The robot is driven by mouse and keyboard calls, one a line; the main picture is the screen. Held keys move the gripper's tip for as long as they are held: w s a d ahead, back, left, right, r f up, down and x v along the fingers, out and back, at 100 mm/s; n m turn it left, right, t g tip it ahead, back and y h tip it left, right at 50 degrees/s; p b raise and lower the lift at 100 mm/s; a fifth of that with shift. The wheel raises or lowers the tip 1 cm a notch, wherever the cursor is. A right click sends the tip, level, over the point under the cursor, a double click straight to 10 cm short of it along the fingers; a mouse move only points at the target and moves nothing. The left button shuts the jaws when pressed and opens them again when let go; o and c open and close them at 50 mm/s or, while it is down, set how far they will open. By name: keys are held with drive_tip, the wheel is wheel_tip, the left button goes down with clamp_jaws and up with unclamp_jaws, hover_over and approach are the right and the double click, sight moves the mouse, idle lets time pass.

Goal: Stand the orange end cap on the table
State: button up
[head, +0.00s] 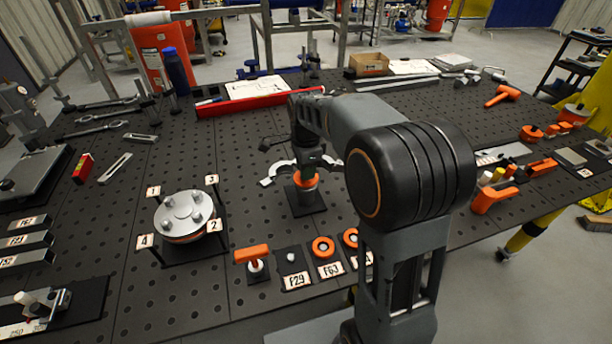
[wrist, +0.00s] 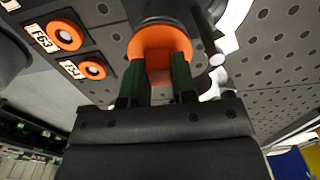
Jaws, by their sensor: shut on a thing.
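The orange end cap (head: 306,180) is at the top of a dark upright cylinder (head: 301,197) on a black base plate (head: 318,209), near the middle of the table (head: 240,170). My gripper (head: 306,170) reaches down over the cap from above. In the wrist view my gripper's two dark green fingers (wrist: 160,80) are shut on the orange end cap (wrist: 161,38), one on each side of its raised middle part. The cap's round flange faces the dark cylinder. I cannot tell whether the cap touches the cylinder or is just above it.
Pale curved arms (head: 281,168) stand close beside the cylinder. A round flange with numbered tags (head: 184,213) is to the left. Orange rings (head: 323,247) and an orange-handled piece (head: 252,254) lie in front. Bare perforated table shows between them.

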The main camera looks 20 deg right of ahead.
drive_tip(key=shift+r+p, duration=2.6)
drive_tip(key=shift+r, duration=0.45)
